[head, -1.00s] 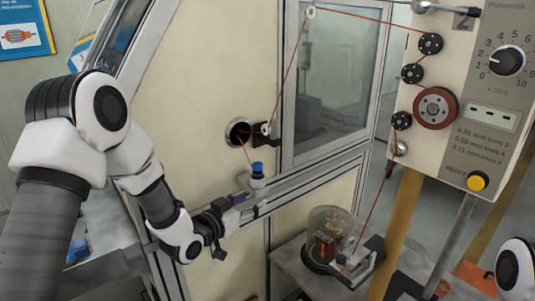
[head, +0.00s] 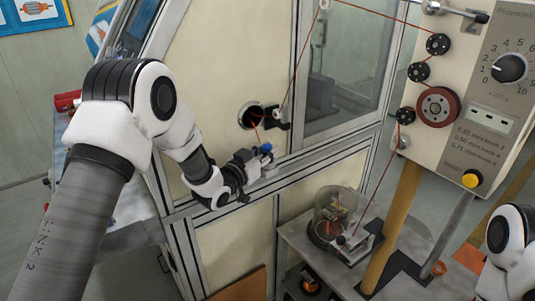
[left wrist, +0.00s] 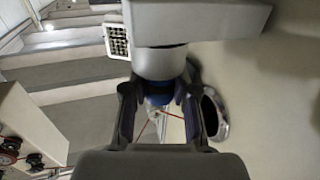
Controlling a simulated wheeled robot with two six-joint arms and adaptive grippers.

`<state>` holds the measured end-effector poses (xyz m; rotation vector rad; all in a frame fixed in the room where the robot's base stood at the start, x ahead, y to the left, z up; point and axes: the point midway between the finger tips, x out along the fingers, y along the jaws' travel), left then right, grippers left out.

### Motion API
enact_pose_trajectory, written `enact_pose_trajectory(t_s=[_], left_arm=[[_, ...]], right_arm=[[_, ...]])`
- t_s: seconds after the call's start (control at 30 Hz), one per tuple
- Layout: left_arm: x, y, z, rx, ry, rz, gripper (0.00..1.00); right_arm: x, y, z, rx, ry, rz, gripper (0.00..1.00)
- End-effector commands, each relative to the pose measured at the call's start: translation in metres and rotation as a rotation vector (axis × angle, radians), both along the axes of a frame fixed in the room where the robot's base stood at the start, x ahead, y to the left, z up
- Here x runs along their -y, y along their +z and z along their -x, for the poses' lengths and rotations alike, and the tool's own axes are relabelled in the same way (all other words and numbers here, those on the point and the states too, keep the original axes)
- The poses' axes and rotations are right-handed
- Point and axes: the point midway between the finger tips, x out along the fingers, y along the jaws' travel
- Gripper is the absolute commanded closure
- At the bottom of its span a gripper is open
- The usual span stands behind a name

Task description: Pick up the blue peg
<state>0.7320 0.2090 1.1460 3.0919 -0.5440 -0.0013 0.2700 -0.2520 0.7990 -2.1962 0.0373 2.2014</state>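The blue peg (head: 267,148) shows as a small blue top at the ledge of the cream machine front, right by my left gripper (head: 252,163). In the left wrist view, my left gripper (left wrist: 159,112) has its two fingers apart. A blue part of the peg (left wrist: 159,98) lies between them, under a pale cylindrical part. The fingers stand on either side of it; whether they touch it is hard to tell. Most of the peg is hidden by the gripper in the head view. My right gripper is not in view; only part of my right arm shows at the right edge.
A red wire (head: 291,75) runs from the round opening (head: 251,116) up over a guide and across to the tension unit (head: 470,100). A glass-domed winding fixture (head: 338,212) stands on a low table at right. A yellow post (head: 391,225) rises in front.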

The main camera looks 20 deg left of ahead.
Motion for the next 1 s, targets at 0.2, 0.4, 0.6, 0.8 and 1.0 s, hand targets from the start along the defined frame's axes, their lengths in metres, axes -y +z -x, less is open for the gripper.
enact_pose_trajectory(t_s=[0.2,0.4,0.6,0.8,1.0], left_arm=[[0.0,0.0,0.0,-0.001,0.0,0.0,1.0],[0.0,0.001,0.0,0.0,0.0,0.0,1.0],[0.0,0.015,0.0,0.002,0.0,0.0,1.0],[-0.006,0.033,0.011,-0.002,0.002,0.002,1.0],[-0.026,0.037,0.06,0.001,0.003,0.007,1.0]], right_arm=[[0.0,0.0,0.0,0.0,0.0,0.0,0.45],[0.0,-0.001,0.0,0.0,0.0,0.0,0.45],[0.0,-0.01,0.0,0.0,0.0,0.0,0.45],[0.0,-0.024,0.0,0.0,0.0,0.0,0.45],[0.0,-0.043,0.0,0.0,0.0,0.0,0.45]])
